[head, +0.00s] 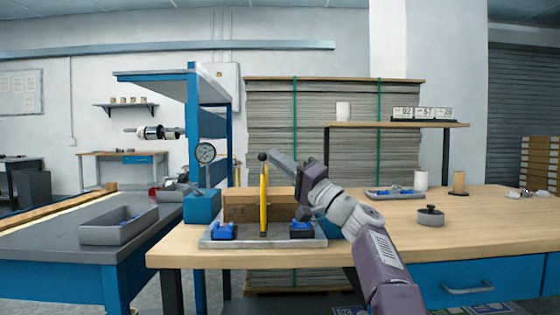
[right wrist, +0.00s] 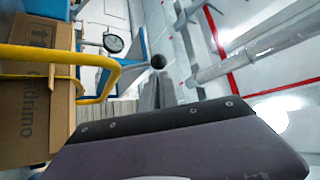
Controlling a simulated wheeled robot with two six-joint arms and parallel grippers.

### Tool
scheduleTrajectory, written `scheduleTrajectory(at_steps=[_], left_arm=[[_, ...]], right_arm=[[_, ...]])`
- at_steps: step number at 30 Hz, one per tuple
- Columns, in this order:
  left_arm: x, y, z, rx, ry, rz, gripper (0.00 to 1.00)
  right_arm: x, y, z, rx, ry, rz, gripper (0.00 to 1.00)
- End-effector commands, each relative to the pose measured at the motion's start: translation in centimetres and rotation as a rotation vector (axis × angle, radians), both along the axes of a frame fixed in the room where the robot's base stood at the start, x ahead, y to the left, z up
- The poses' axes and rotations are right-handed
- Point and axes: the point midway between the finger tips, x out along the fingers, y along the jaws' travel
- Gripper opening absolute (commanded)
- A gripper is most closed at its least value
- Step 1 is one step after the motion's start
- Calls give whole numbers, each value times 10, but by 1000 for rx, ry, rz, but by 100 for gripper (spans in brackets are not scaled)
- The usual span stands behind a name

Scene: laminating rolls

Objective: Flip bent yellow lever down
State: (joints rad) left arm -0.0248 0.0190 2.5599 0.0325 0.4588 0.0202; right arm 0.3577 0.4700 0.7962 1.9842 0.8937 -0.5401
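The bent yellow lever (head: 264,205) stands upright on a grey plate (head: 215,242) at the front of the wooden bench. A black ball knob (head: 262,156) shows at its top. In the right wrist view the yellow lever (right wrist: 60,54) crosses the left side and bends, and the black knob (right wrist: 158,62) is just beyond my fingertips. My right gripper (head: 272,153) comes from the right, its tips beside the knob. Its fingers (right wrist: 157,88) look closed together with nothing between them; I cannot tell whether they touch the knob. My left gripper is not in view.
Blue blocks (head: 301,229) sit on the plate on both sides of the lever. A cardboard box (head: 240,207) stands behind it, with a dial gauge (head: 205,153) on a blue base to the left.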

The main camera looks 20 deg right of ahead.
Motion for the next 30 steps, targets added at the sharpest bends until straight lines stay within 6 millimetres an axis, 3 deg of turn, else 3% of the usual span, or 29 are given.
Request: scheduleTrajectory(at_steps=[1, 5, 12, 19, 30], left_arm=[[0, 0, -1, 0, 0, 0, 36], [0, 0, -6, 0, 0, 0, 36], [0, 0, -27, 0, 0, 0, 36], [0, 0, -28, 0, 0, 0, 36], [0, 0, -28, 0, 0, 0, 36]], right_arm=[[0, 7, -4, -13, 1, 18, 0], [-4, 4, -8, -13, 2, 17, 0], [-37, -24, -31, -3, 2, 5, 0], [-61, -45, -43, 2, 2, 0, 0], [-66, -49, -46, 4, 0, 0, 0]])
